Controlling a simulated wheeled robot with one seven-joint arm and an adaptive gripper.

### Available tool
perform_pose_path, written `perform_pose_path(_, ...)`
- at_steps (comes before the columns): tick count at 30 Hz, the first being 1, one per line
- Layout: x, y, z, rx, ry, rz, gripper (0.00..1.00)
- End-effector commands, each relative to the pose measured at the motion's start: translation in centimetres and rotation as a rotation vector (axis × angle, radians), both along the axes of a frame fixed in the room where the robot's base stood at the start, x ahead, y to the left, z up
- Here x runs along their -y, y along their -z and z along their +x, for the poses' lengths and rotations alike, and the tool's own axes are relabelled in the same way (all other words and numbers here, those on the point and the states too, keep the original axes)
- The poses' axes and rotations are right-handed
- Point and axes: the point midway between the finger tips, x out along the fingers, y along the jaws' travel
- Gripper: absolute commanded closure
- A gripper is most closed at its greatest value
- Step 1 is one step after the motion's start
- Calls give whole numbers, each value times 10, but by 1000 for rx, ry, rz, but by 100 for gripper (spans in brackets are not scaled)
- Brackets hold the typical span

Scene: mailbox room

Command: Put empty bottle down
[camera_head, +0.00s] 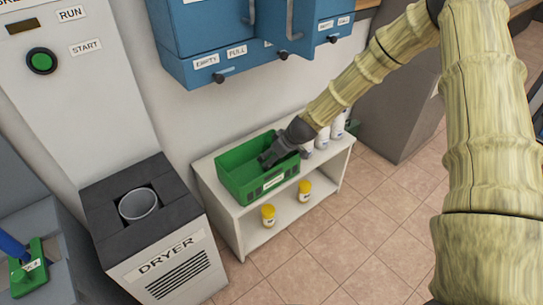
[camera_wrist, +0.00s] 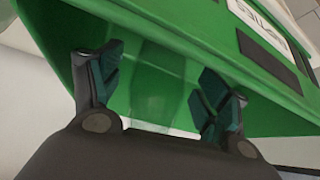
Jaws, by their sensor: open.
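My gripper (camera_head: 279,154) is over and partly inside the green crate (camera_head: 231,173) on the white shelf unit. In the wrist view my gripper (camera_wrist: 160,82) is open, with its two dark fingers well apart and the green crate wall (camera_wrist: 50,30) behind them. A faint see-through shape, which looks like the clear empty bottle (camera_wrist: 155,85), shows between the fingers against the green. I cannot tell whether it touches the crate floor. In the head view the bottle cannot be made out.
White bottles (camera_head: 337,125) stand right of the crate on the shelf top. Two yellow-capped jars (camera_head: 304,191) stand on the lower shelf. A blue cabinet (camera_head: 230,40) hangs above. The dryer (camera_head: 165,245) with a grey cup (camera_head: 139,204) stands left. The tiled floor in front is clear.

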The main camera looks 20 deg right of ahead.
Motion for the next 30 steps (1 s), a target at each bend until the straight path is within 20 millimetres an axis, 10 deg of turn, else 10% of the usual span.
perform_pose_path(15,23,-73,-38,0,-1,1,24)
perform_pose_path(30,31,-92,-50,0,0,0,24)
